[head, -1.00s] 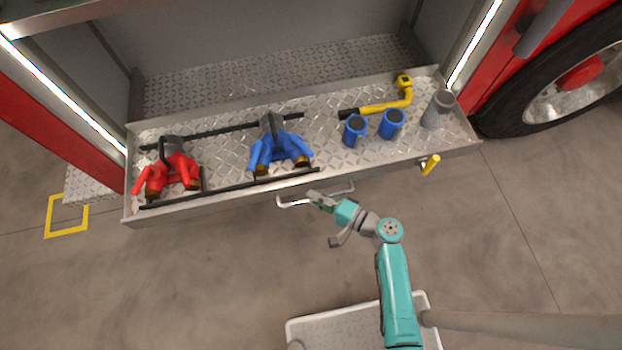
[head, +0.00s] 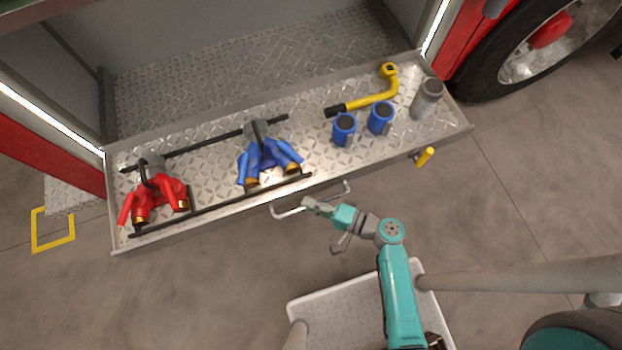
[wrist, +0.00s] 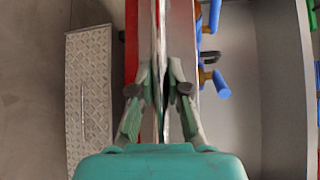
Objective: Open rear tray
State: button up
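The rear tray (head: 215,208) is a long diamond-plate tray standing out from the vehicle's compartment. A thin pale bar handle (head: 285,212) runs along the middle of its front face. My gripper (head: 314,204) is at the middle of this handle and appears shut on it. In the wrist view my gripper's (wrist: 168,85) two fingers are close together, with a narrow bright strip between them. The exact contact is partly hidden by the fingers.
On the tray lie a red fitting (head: 158,195), a blue fitting (head: 268,160), blue cylinders (head: 344,130), a yellow wrench-like tool (head: 370,101) and a grey cylinder (head: 427,99). A yellow latch (head: 425,157) juts from the front right. A wheel (head: 515,60) stands right.

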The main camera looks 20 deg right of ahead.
jog(key=o, duration=0.4)
jog(key=shift+d, duration=0.1)
jog(key=v, duration=1.2)
dwell(0.6)
dwell(0.5)
